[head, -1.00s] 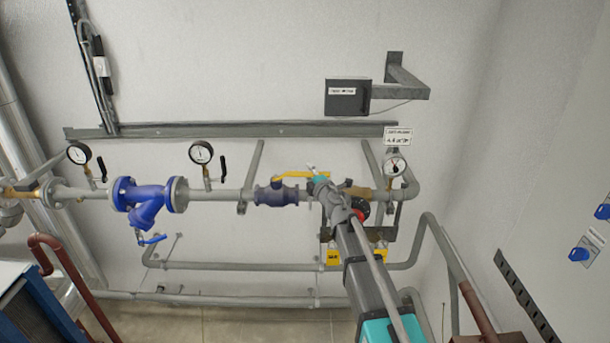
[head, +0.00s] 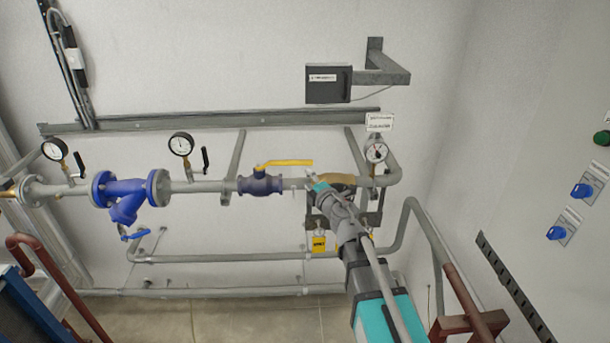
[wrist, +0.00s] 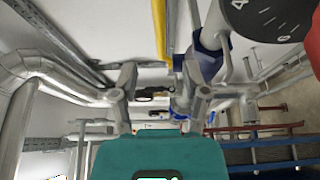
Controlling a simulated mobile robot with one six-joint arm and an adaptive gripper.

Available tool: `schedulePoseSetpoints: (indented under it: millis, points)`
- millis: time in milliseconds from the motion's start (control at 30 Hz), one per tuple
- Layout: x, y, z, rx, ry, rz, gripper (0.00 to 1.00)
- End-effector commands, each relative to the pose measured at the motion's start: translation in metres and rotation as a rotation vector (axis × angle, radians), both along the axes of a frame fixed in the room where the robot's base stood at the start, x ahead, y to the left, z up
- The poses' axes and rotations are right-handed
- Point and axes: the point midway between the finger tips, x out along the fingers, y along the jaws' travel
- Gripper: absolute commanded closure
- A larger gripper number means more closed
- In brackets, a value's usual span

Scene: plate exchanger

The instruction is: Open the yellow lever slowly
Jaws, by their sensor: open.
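The yellow lever (head: 287,163) sits on top of a dark blue valve (head: 261,185) in the grey horizontal pipe. The lever points right, roughly along the pipe. My gripper (head: 314,180) is just below and beside the lever's right end in the head view, without visible hold on it. In the wrist view the yellow lever (wrist: 162,32) shows as a bar at the top centre, beyond the fingers. My gripper (wrist: 160,80) is open there, with nothing between its fingertips. My arm hides part of the pipe right of the valve.
A gauge (head: 376,153) stands right of my gripper, another gauge (head: 181,144) to the left. A blue strainer (head: 125,192) sits further left. A black box (head: 328,84) hangs above. In the wrist view a dark dial (wrist: 268,18) is close at top right.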

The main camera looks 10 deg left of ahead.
Motion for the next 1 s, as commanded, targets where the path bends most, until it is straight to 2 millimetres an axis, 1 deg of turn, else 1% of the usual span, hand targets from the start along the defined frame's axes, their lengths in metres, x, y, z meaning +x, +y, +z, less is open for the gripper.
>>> schedulePoseSetpoints:
  millis: [100,400,433,633,733,1000]
  points:
    - [-0.005,-0.004,0.0,0.0,0.0,0.0,0.41]
    - [-0.005,-0.005,0.0,0.0,0.0,-0.001,0.41]
    - [-0.005,-0.005,0.0,0.0,0.0,-0.001,0.43]
    - [-0.006,-0.008,0.0,0.0,0.0,0.017,0.8]
    - [-0.009,-0.011,0.0,0.0,0.0,0.054,0.99]
    - [-0.025,-0.03,0.0,0.0,0.0,0.218,1.0]
